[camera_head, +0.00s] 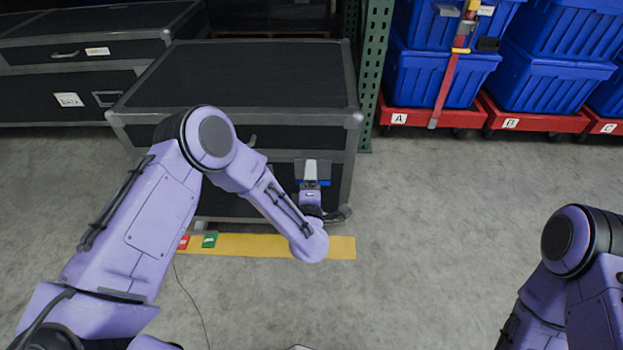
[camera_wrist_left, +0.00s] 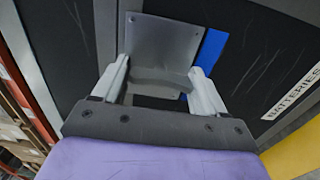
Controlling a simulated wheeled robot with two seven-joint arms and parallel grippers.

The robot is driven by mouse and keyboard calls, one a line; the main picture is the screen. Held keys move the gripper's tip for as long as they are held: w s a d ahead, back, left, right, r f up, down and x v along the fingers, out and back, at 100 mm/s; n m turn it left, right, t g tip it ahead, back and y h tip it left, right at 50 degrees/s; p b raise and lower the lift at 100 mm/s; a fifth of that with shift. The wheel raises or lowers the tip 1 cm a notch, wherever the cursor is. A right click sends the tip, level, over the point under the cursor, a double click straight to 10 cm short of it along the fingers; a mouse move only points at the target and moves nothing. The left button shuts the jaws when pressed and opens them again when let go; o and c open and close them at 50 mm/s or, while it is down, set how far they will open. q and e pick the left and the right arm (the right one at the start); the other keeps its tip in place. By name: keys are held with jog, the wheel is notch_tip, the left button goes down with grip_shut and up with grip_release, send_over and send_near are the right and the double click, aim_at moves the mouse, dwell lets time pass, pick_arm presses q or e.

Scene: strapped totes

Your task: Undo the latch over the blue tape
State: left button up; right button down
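A grey metal latch (camera_head: 311,170) is on the front of a black case (camera_head: 240,75). A strip of blue tape (camera_head: 325,183) shows beside and behind it. My left gripper (camera_head: 311,190) is at the latch's lower part. In the left wrist view, its pale fingers (camera_wrist_left: 160,78) stand apart on either side of the latch's lower lip, with the latch plate (camera_wrist_left: 165,45) beyond and the blue tape (camera_wrist_left: 208,50) to the right. Whether the fingers press on the lip cannot be told. My right arm is at the lower right; its gripper is out of view.
Yellow floor tape (camera_head: 260,245) with a red tag (camera_head: 184,242) and a green tag (camera_head: 209,240) lies before the case. A green rack post (camera_head: 373,70) stands right of it. Blue totes (camera_head: 430,75) sit on red dollies (camera_head: 425,117). The floor at centre right is clear.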

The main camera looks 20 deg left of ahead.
pick_arm(q)
jog(key=shift+o, duration=0.9)
jog(key=shift+s, duration=0.1)
jog(key=p+v, duration=0.2)
jog(key=v, duration=0.8)
jog(key=shift+s, duration=0.2)
